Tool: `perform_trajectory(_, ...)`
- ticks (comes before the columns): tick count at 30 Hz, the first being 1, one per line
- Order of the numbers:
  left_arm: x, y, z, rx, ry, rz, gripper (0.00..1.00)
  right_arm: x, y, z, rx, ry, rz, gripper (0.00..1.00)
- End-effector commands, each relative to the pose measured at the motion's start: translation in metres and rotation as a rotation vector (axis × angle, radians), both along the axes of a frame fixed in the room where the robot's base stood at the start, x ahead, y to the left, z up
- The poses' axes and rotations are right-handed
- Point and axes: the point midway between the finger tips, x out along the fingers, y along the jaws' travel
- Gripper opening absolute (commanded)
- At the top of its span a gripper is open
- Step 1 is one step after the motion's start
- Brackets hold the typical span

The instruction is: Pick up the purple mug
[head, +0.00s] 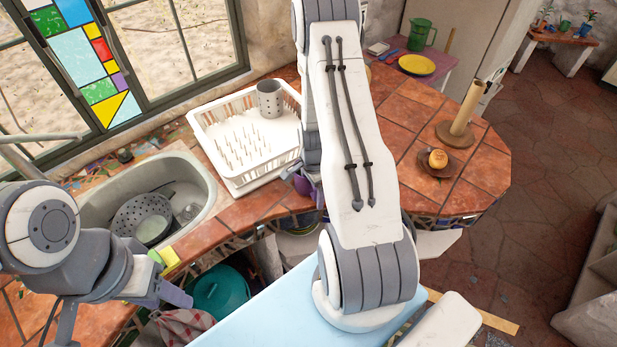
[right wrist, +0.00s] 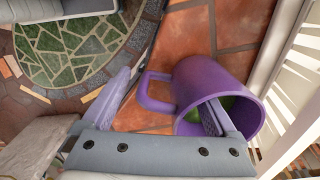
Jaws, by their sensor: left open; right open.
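The purple mug (right wrist: 205,75) lies close in front of my right gripper (right wrist: 165,92) in the right wrist view, its mouth facing the camera and its handle to the left. My right gripper is open. One finger overlaps the mug's mouth and appears to reach inside it; the other is left of the handle, apart from it. Something green (right wrist: 229,103) shows inside the mug. In the head view a small part of the mug (head: 303,185) shows beside my right arm, which hides the rest. My left gripper (head: 122,308) is open and empty at the lower left.
A white dish rack (head: 233,181) with a grey cup (head: 269,98) stands beside the mug. The sink (head: 195,178) holds a colander (head: 140,216). A plate with a bun (head: 438,159) and a paper towel holder (head: 463,112) stand on the right of the tiled counter (head: 410,115).

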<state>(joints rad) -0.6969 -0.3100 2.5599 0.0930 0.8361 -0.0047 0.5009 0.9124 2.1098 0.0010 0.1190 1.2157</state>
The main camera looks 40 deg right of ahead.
Motion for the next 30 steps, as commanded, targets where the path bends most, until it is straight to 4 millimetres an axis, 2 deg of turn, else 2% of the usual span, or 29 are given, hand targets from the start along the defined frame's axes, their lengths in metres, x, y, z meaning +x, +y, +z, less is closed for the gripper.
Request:
perform_trajectory(8,0.0,0.0,0.0005,0.0,0.0,0.0,0.5,0.0,-0.0001,-0.003,0.0,0.0,0.0,0.93)
perform_trajectory(11,-0.0001,0.0001,0.0005,0.0,0.0,0.0,0.5,-0.0001,-0.0001,-0.0029,0.0,0.0,0.0,0.59)
perform_trajectory(15,0.0,0.0,0.0005,0.0,0.0,0.0,0.5,-0.0002,0.0,-0.0028,0.0,0.0,0.0,0.05)
perform_trajectory(16,0.0,0.0,0.0005,0.0,0.0,0.0,0.5,-0.0003,0.0,-0.0028,0.0,0.0,0.0,0.0)
perform_trajectory(30,0.0,0.0,-0.0017,0.0,0.0,0.0,0.5,0.0007,-0.0003,0.0007,-0.001,-0.002,0.001,0.0)
